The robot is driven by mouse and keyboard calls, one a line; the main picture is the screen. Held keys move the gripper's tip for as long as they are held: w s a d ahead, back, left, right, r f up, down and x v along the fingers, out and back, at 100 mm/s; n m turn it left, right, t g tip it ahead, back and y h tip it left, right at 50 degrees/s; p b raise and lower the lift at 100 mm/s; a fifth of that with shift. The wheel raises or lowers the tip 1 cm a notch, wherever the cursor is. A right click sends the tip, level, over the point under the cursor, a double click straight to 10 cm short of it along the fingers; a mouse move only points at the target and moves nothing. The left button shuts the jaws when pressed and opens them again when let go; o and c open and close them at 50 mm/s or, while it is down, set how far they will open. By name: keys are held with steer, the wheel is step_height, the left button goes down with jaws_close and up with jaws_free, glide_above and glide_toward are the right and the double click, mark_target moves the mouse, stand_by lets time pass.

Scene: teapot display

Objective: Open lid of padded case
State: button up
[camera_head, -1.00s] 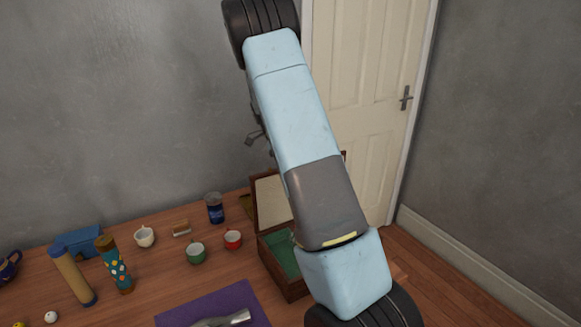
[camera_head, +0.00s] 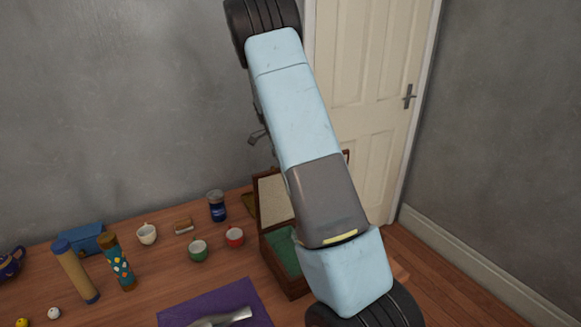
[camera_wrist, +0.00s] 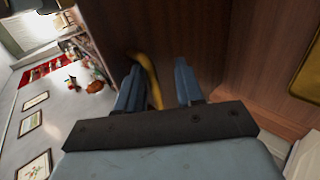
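The padded case appears to be the brown wooden box (camera_head: 290,285) with green lining (camera_head: 284,254) on the right of the table in the head view. Its cream-lined lid (camera_head: 273,199) stands raised at the back; my arm covers much of the box and lid. In the wrist view, my gripper (camera_wrist: 158,75) has its two blue fingers apart. A curved yellow piece (camera_wrist: 148,68) shows between them, close to the left finger; I cannot tell whether they touch. A dark brown wooden surface (camera_wrist: 190,28) lies beyond the fingertips.
A purple mat (camera_head: 245,295) with a metal-headed tool is at the front. Green (camera_head: 198,250) and red (camera_head: 235,237) cups, a blue jar (camera_head: 217,208) and two cylinders stand left of the box. A gold-edged panel (camera_wrist: 310,72) is at right in the wrist view.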

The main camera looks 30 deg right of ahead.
steer(key=shift+r, duration=0.1)
steer(key=v, duration=1.3)
steer(key=shift+w+r, duration=0.2)
steer(key=shift+w, duration=0.1)
steer(key=shift+c, duration=0.5)
